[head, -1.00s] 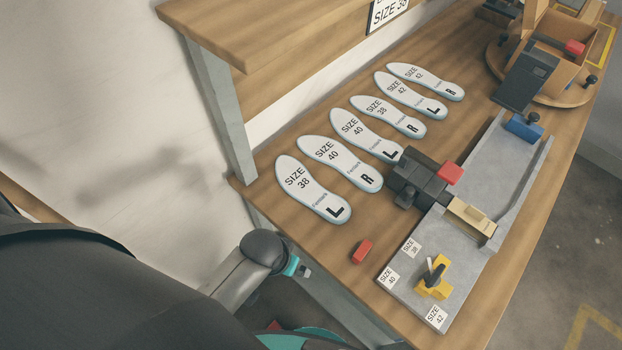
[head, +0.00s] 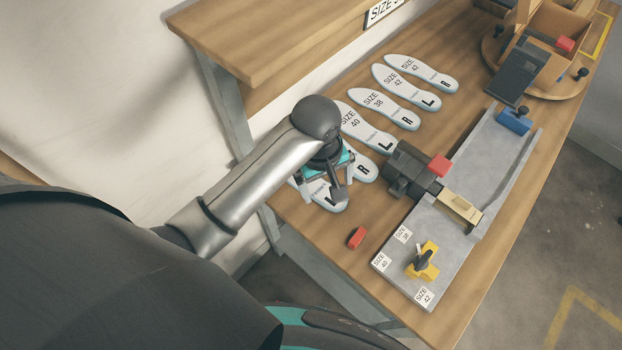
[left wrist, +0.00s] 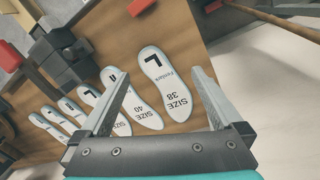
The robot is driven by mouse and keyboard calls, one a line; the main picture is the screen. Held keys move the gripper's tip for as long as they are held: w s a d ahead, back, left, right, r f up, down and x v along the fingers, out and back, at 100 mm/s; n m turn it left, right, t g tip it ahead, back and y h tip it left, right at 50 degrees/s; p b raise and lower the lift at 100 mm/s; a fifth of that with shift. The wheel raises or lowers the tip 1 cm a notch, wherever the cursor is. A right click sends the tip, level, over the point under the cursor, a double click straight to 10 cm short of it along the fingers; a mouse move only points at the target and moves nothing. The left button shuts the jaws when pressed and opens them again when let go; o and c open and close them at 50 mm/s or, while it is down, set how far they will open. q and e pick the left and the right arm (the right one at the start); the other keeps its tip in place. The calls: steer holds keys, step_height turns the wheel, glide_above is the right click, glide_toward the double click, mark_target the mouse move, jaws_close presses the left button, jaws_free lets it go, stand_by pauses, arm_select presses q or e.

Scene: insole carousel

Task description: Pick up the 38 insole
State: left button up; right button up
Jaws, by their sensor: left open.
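My left gripper (head: 322,188) is open and empty above the size 38 insole marked L (head: 334,205), the nearest of the row, and hides most of it in the head view. In the left wrist view this insole (left wrist: 164,84) shows whole between the two spread fingers (left wrist: 160,73), beneath them. It is pale with a blue edge and lies flat on the wooden bench. A second size 38 insole, marked R (head: 384,109), lies further along the row. My right gripper is not in view.
Beside it lies a size 40 R insole (head: 364,170), then a size 40 L (head: 368,131); two size 42 insoles are at the far end. A grey fixture (head: 410,168) with a red block stands right of the row. A shelf (head: 250,40) overhangs behind.

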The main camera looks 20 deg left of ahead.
arm_select(q)
steer(key=w+a+r+n, duration=0.1)
steer(key=w+r+n, duration=0.1)
steer(key=w+n, duration=0.2)
steer(key=n+g+y+b, duration=0.1)
steer(key=b, duration=0.1)
glide_above(326, 194)
step_height(326, 194, down, 10)
steer(key=shift+s+d, duration=0.1)
steer(key=shift+s, duration=0.05)
steer(key=shift+f+b, duration=0.55)
steer(key=shift+f, duration=2.1)
steer(key=c, duration=1.2)
